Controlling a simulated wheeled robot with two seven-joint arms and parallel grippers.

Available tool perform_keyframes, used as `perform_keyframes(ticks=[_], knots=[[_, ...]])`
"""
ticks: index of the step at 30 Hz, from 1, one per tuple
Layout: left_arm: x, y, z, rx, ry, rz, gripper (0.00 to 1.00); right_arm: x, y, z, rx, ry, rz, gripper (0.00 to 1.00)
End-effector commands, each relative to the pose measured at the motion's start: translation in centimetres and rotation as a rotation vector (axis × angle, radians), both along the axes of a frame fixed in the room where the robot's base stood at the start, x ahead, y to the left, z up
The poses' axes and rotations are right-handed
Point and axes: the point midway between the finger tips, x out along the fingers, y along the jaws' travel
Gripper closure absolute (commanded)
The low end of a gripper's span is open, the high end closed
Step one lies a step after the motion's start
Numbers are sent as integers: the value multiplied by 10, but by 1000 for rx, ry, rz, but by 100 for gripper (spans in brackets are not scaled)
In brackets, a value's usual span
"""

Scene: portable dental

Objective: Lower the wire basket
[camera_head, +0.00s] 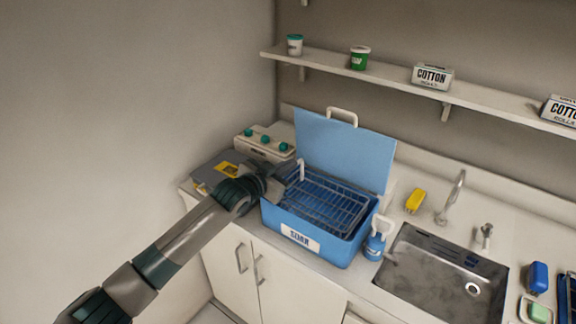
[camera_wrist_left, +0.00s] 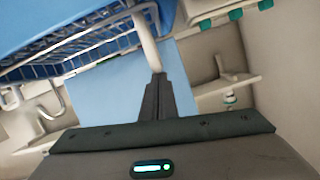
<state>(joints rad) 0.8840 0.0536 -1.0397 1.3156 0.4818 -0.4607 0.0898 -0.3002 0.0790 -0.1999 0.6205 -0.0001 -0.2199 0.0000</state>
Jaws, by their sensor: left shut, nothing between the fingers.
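The wire basket (camera_head: 335,208) sits in the mouth of the blue tub (camera_head: 318,243) labelled SOAK. Its wires show near rim level; how deep it sits I cannot tell. My left gripper (camera_head: 284,180) is at the tub's left side, close to that left handle. In the left wrist view its fingers (camera_wrist_left: 157,90) are shut and empty, with tips beside the pale handle (camera_wrist_left: 144,38); contact is unclear. The basket's wires (camera_wrist_left: 70,58) show upper left there.
The blue lid (camera_head: 345,150) stands open behind the tub. A white unit with green knobs (camera_head: 262,146) is behind left. A blue bottle (camera_head: 374,247) stands right of the tub, before the steel sink (camera_head: 435,280). A shelf (camera_head: 400,83) runs above.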

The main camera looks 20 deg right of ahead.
Motion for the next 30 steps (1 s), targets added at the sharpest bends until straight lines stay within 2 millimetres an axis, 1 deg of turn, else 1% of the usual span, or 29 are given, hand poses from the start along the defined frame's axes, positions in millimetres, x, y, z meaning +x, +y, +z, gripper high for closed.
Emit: perform_keyframes(ticks=[4, 7, 15, 19, 23, 30], knots=[[0, 0, -3, 1, 1, 0, 100, 0, -1, -2, -1, 0, 0, 73], [0, 0, -12, 1, 2, 1, 100, 0, -1, -9, -1, 0, 1, 73], [0, 0, -62, 3, 5, 1, 100, 0, -1, -41, -1, 1, 1, 73], [0, 1, -80, 4, 6, 1, 100, 0, -1, -52, -1, 1, 1, 73], [0, 1, -87, 4, 6, 2, 100, 0, -1, -56, -1, 1, 1, 73], [0, 2, -89, 8, 9, 2, 100, 0, -1, -55, -1, 1, 1, 73]])
